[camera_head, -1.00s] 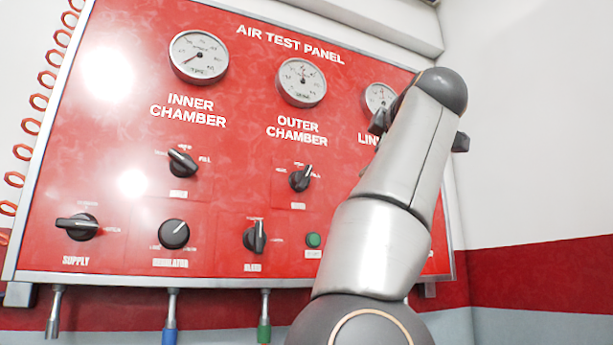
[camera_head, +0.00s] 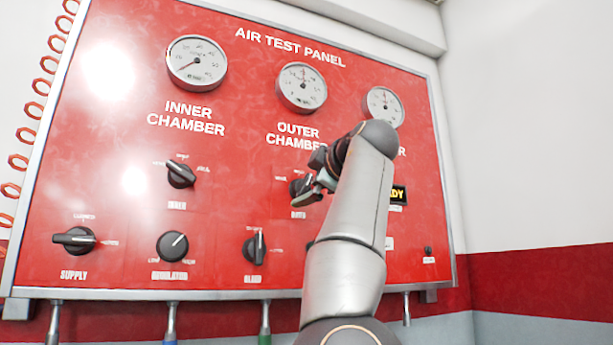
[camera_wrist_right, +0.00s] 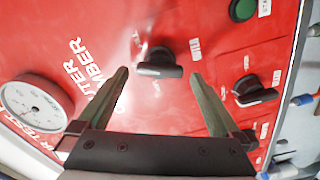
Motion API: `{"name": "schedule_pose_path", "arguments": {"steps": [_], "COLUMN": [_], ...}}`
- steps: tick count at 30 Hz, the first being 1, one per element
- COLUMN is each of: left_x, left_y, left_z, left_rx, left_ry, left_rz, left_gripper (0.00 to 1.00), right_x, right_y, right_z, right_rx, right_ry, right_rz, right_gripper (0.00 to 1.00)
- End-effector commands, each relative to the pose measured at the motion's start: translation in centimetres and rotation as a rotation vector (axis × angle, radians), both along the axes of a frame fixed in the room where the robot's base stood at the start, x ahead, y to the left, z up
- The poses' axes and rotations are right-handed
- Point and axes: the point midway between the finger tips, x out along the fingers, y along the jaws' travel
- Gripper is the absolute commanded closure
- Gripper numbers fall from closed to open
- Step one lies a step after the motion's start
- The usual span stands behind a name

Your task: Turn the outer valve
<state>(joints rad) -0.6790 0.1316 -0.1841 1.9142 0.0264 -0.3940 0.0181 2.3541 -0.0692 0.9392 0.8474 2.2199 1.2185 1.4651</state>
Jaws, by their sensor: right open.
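The outer valve is a black rotary knob (camera_head: 296,187) under the OUTER CHAMBER label on the red air test panel (camera_head: 225,235). In the head view my right gripper (camera_head: 318,186) is at this knob and partly covers it. In the right wrist view the knob (camera_wrist_right: 160,64) lies ahead, between the two open fingers of my right gripper (camera_wrist_right: 160,82), with a gap on both sides. No contact shows. My left gripper is not in view.
The inner valve knob (camera_head: 181,174) is to the left. Supply (camera_head: 74,240), regulator (camera_head: 173,246) and bleed (camera_head: 254,247) knobs sit below. Gauges (camera_head: 302,88) line the top. A green button (camera_wrist_right: 243,9) and the bleed knob (camera_wrist_right: 255,91) are near my fingers in the wrist view.

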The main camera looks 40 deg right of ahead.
Motion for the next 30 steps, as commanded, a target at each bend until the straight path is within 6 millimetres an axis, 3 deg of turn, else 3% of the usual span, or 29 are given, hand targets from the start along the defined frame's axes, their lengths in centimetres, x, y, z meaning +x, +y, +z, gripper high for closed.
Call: {"name": "schedule_pose_path", "arguments": {"steps": [5, 14, 30], "left_x": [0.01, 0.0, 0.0], "left_y": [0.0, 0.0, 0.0], "left_z": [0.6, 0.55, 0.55], "left_rx": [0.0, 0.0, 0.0], "left_ry": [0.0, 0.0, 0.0], "left_rz": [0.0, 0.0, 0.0], "left_gripper": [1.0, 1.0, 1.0], "right_x": [1.21, 1.33, 1.3], "right_y": [-0.42, -0.46, -0.45], "right_z": [0.03, -0.05, -0.06], "right_rx": [0.0, 0.001, 0.0], "right_ry": [0.0, -0.001, 0.0], "right_rz": [-0.001, -0.001, -0.001], "right_gripper": [0.0, 0.01, 0.62]}}
